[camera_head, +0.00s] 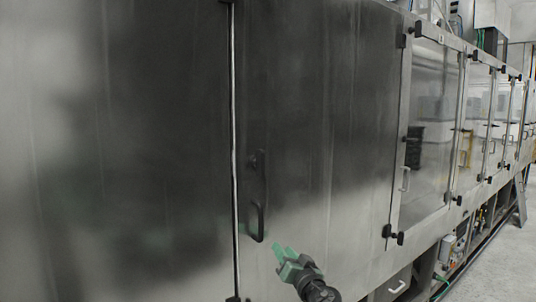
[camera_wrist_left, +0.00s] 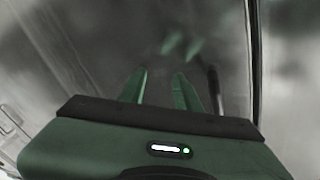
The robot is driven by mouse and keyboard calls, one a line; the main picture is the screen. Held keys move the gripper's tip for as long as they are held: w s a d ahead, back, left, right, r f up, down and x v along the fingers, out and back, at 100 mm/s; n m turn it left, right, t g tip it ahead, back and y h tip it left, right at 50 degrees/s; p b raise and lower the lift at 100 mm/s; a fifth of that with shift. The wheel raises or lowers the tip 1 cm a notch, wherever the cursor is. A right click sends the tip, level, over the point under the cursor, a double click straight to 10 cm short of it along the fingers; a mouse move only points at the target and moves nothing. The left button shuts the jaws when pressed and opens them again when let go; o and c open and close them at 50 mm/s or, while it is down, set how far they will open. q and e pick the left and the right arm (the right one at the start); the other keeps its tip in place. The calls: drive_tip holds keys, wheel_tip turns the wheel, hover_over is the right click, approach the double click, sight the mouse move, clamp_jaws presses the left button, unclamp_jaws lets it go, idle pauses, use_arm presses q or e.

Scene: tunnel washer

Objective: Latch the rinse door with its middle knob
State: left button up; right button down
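The steel door panel (camera_head: 325,110) stands in its frame beside a narrow vertical seam (camera_head: 233,130). A small dark knob (camera_head: 254,162) sits on it near that seam. A dark bar handle (camera_head: 257,222) is just below; its upper part blends into the dark reflection. Whether the knob is latched I cannot tell. My left gripper (camera_head: 283,253) is low and right of the handle, with green fingers. In the left wrist view its fingers (camera_wrist_left: 161,88) are apart with nothing between them, and a dark bar, likely the handle (camera_wrist_left: 214,92), is just right of them. My right gripper is out of view.
Another large steel panel (camera_head: 120,120) is left of the seam. More doors with handles (camera_head: 405,180) and dark corner hinges or latches (camera_head: 393,236) run off to the right. Open floor (camera_head: 500,255) shows at lower right. The shiny steel mirrors my gripper.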

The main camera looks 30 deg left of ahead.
use_arm(q)
wheel_tip(320, 180, up, 16)
drive_tip(key=s+n+y, duration=0.3)
drive_tip(key=n+y, duration=0.1)
drive_tip(key=n, duration=0.1)
drive_tip(key=n+g+y+p, duration=0.1)
drive_tip(key=n+g+y, duration=0.2)
drive_tip(key=n, duration=0.1)
approach(264, 161)
drive_tip(key=a+r, duration=0.2)
drive_tip(key=a, duration=0.1)
drive_tip(key=p+x, duration=0.1)
drive_tip(key=x, duration=0.1)
drive_tip(key=p+x, duration=0.2)
drive_tip(key=w+p+x, duration=0.1)
drive_tip(key=p+x, duration=0.1)
drive_tip(key=x, duration=0.1)
drive_tip(key=shift+f, duration=0.3)
drive_tip(key=shift+w+a+p, duration=0.15)
drive_tip(key=shift+a+p, duration=0.15)
drive_tip(key=shift+a, duration=0.05)
drive_tip(key=shift+w+h, duration=0.1)
drive_tip(key=shift+h, duration=0.2)
drive_tip(key=shift+c, duration=0.3)
clamp_jaws()
